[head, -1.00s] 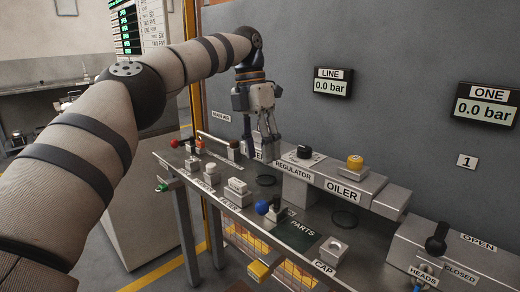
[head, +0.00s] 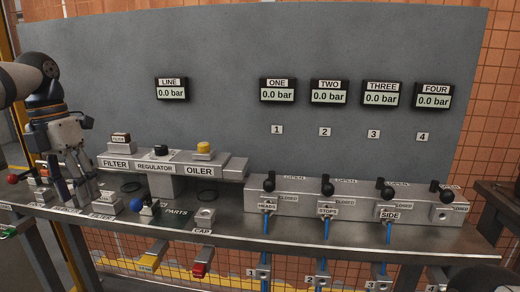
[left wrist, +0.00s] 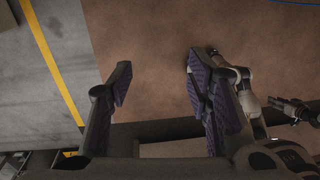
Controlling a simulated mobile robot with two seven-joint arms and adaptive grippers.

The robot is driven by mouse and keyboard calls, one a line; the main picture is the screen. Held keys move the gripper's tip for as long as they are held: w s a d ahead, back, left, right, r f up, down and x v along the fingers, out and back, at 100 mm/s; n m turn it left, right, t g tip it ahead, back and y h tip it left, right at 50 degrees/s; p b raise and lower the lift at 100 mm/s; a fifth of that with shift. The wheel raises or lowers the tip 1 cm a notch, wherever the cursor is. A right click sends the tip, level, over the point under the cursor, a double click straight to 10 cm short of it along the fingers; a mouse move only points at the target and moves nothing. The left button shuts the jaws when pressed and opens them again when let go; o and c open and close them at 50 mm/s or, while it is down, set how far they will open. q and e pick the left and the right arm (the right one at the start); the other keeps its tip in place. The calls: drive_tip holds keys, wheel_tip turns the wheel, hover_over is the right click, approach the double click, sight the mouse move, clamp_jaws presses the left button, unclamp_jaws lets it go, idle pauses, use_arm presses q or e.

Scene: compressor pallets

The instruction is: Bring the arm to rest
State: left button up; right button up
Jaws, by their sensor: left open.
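My left gripper (head: 76,192) hangs fingers-down at the left of the head view, over or in front of the left end of the bench. Its fingers are apart with nothing between them. In the left wrist view the two purple-padded fingers (left wrist: 160,88) stand wide apart over bare brown floor. Another dark and grey arm shows at the right of that view, ending in what looks like my right gripper (left wrist: 292,108); its jaws are too small to read.
The bench (head: 330,232) carries the filter, regulator and oiler block (head: 170,165), a cap (head: 204,217), a blue-knobbed part (head: 140,206) and a valve row (head: 350,200) with black handles. The grey panel (head: 230,50) with gauges stands behind. Yellow (head: 150,257) and red (head: 201,264) pieces hang below the front edge.

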use_arm(q)
drive_tip(key=w+f+m+t+y, duration=0.1)
drive_tip(key=w+f+m+y, duration=0.2)
drive_tip(key=f+m+y, duration=1)
drive_tip(key=s+d+f+m+t+h+p, duration=0.1)
drive_tip(key=s+d+f+m+t+h, duration=0.2)
drive_tip(key=s+d+f+m, duration=0.45)
drive_tip(key=s+d+f+m+t+h+p, duration=0.1)
drive_tip(key=s+d+f+m+t+h, duration=0.2)
drive_tip(key=f, duration=0.8)
drive_tip(key=s+d+f+m+g+h, duration=0.1)
drive_tip(key=s+d+f+m+h, duration=0.15)
drive_tip(key=s, duration=0.35)
drive_tip(key=s+d+f+m+g+h, duration=0.1)
drive_tip(key=s+d+f+m+g, duration=0.15)
drive_tip(key=s, duration=0.35)
drive_tip(key=s+d+r+m+g+h, duration=0.1)
drive_tip(key=s+m+g, duration=0.4)
drive_tip(key=s, duration=1.8)
drive_tip(key=shift+s+d+m+g+h, duration=0.35)
drive_tip(key=shift+m+h, duration=0.1)
drive_tip(key=shift+h, duration=0.2)
use_arm(e)
drive_tip(key=shift+t, duration=0.6)
drive_tip(key=w+r, duration=0.1)
drive_tip(key=w, duration=0.1)
drive_tip(key=w+r, duration=0.2)
drive_tip(key=shift+r, duration=0.1)
use_arm(q)
drive_tip(key=shift+w+r, duration=0.1)
